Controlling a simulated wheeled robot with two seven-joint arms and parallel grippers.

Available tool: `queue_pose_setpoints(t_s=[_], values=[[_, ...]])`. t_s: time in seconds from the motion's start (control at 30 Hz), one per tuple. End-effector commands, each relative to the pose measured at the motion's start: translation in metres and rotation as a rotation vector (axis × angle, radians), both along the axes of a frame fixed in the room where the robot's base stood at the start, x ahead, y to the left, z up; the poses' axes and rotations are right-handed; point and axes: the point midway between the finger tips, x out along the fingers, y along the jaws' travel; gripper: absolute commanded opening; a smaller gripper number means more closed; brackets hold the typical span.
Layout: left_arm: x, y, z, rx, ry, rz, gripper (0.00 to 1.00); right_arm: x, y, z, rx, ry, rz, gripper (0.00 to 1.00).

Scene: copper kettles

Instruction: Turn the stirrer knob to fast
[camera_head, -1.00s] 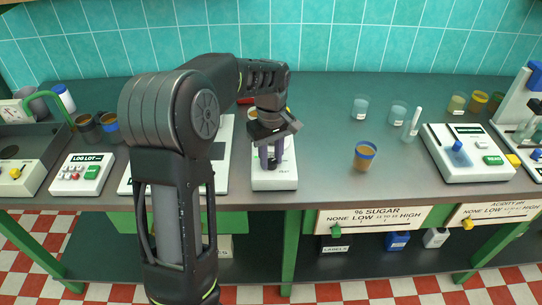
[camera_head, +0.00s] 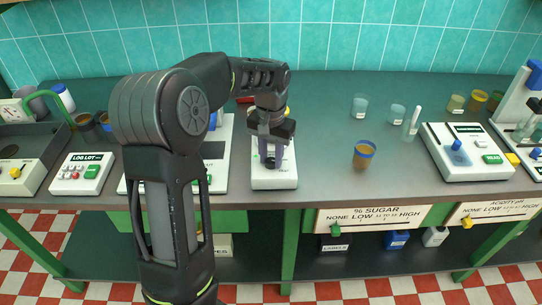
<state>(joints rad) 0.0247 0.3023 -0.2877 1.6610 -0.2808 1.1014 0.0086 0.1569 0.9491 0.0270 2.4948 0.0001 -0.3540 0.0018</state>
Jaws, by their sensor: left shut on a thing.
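The stirrer (camera_head: 260,181) is a white box near the bench's front edge, in the middle of the head view. My left gripper (camera_head: 270,160) points down over its front face, with its fingers shut on the small dark stirrer knob (camera_head: 270,163). The knob is mostly hidden by the fingers, so I cannot tell which mark it points to. Small lettering near the box's front right corner is too small to read surely. The back of the stirrer is hidden behind my gripper and wrist. My right gripper is not in view.
A blue-rimmed cup of brown liquid (camera_head: 364,155) stands right of the stirrer. A white meter with a green button (camera_head: 468,165) is farther right. A LOG LOT keypad box (camera_head: 82,172) stands left. The bench between stirrer and cup is clear.

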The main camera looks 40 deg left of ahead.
Motion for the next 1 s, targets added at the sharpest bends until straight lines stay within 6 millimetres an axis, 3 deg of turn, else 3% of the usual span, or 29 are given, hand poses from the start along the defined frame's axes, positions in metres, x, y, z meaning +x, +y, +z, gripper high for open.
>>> queue_pose_setpoints(t_s=[0.4, 0.9, 0.93, 1.0], values=[[0.0004, -0.0003, 0.0003, 0.000, -0.001, -0.212, 0.00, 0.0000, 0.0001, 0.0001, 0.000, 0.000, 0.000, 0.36], [0.0003, -0.0004, 0.0002, 0.000, -0.001, -0.235, 0.00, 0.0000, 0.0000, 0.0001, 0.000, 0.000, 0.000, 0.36], [0.0004, -0.0002, 0.0002, 0.000, -0.001, -0.235, 0.31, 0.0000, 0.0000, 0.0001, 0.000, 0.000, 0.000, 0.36], [0.0003, -0.0004, 0.0002, 0.000, -0.001, -0.235, 0.37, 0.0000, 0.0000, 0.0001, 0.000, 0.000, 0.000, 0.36]])
